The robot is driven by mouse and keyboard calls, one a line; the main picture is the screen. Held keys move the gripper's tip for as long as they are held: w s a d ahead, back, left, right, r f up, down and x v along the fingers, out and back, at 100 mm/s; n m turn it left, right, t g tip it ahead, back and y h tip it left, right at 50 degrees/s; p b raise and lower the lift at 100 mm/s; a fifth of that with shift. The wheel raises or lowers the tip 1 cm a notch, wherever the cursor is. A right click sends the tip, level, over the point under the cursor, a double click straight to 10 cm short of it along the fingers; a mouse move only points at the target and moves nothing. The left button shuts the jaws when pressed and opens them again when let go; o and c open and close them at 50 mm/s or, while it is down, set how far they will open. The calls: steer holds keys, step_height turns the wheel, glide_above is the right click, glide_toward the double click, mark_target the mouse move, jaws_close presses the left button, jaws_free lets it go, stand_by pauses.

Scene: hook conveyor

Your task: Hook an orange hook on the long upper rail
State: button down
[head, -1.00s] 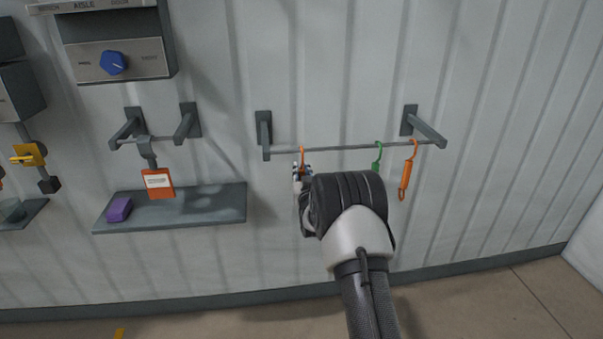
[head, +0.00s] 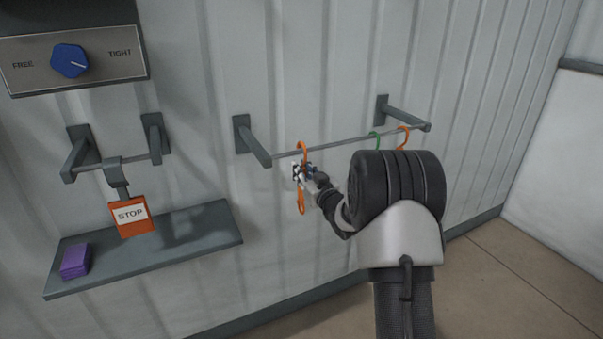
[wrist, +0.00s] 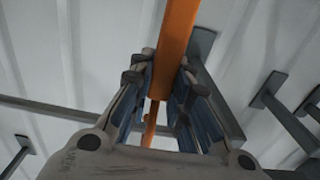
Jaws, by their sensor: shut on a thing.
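My gripper (head: 306,171) is shut on an orange hook (head: 301,203) near the left end of the long upper rail (head: 345,143). The hook hangs upright, its curved top overlapping the rail line; I cannot tell whether it rests on the rail. In the wrist view its orange shank (wrist: 178,40) runs between the two blue-padded fingers. A green hook (head: 375,137) and another orange hook (head: 404,135) are on the rail's right part. My arm hides their lower parts.
Brackets hold the rail at left (head: 252,141) and right (head: 405,113). To the left, a STOP tag (head: 131,215) hangs on a short rail above a shelf (head: 200,250) with a purple block (head: 75,262). A blue knob (head: 69,61) is at the upper left.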

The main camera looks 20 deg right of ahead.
steer(key=shift+s+d+r+p, duration=0.1)
steer(key=shift+s+r+p, duration=0.1)
steer(key=shift+r+p, duration=0.4)
steer(key=shift+s+d+r+p, duration=0.1)
steer(key=shift+s+r+p, duration=0.05)
steer(key=shift+r+p, duration=0.4)
steer(key=s+b, duration=0.1)
steer(key=s, duration=1.3)
steer(key=shift+d, duration=0.2)
steer(key=shift+s+r, duration=0.1)
stand_by(0.6)
